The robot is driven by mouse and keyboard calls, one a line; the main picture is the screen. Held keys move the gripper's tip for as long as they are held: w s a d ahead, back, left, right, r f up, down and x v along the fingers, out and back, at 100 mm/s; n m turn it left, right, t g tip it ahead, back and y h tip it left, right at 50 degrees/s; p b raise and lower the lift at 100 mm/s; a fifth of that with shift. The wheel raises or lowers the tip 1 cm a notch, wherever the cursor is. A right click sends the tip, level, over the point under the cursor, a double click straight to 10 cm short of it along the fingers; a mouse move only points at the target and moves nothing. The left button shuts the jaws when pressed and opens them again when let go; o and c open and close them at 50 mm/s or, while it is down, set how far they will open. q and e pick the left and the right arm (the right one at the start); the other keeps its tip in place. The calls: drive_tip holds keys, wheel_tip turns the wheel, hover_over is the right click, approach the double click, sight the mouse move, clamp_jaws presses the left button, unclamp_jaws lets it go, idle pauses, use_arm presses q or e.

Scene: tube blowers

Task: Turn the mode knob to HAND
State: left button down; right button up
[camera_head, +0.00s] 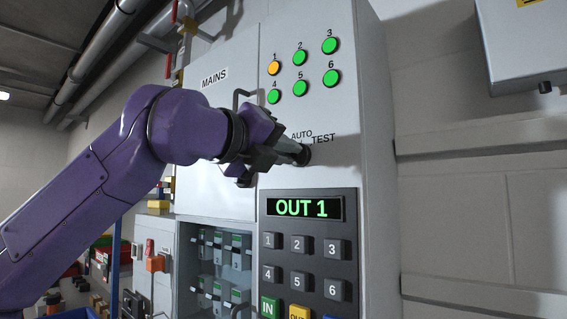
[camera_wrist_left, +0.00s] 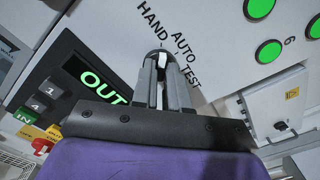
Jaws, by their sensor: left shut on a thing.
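The mode knob (camera_head: 306,155) is a dark round knob on the grey cabinet front, below the lamps and above the keypad. My left gripper (camera_head: 294,152) is shut on it, reaching in from the left. In the left wrist view the two fingers of my left gripper (camera_wrist_left: 161,72) close around the knob (camera_wrist_left: 161,51), and a white strip shows between the fingertips. The labels HAND, AUTO and TEST (camera_wrist_left: 168,45) fan around the knob there. In the head view HAND is hidden behind the gripper. I cannot tell surely which label the knob points to. My right gripper is not in view.
Above the knob are several green lamps (camera_head: 331,77) and one orange lamp (camera_head: 274,68). Below is a keypad with a display reading OUT 1 (camera_head: 303,208). The MAINS door (camera_head: 219,95) with its handle is left, close to my arm. A wall box (camera_head: 490,45) hangs right.

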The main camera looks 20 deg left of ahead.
use_arm(q)
drive_tip(key=shift+d+f+n+b, duration=0.1)
drive_tip(key=shift+f+n+b, duration=0.1)
drive_tip(key=shift+n+b, duration=0.25)
drive_tip(key=shift+n, duration=0.25)
drive_tip(key=c, duration=1.1)
unclamp_jaws()
drive_tip(key=shift+r, duration=0.1)
drive_tip(key=shift+c, duration=0.2)
drive_tip(key=b+v, duration=0.3)
drive_tip(key=v, duration=0.7)
drive_tip(key=shift+s, duration=0.2)
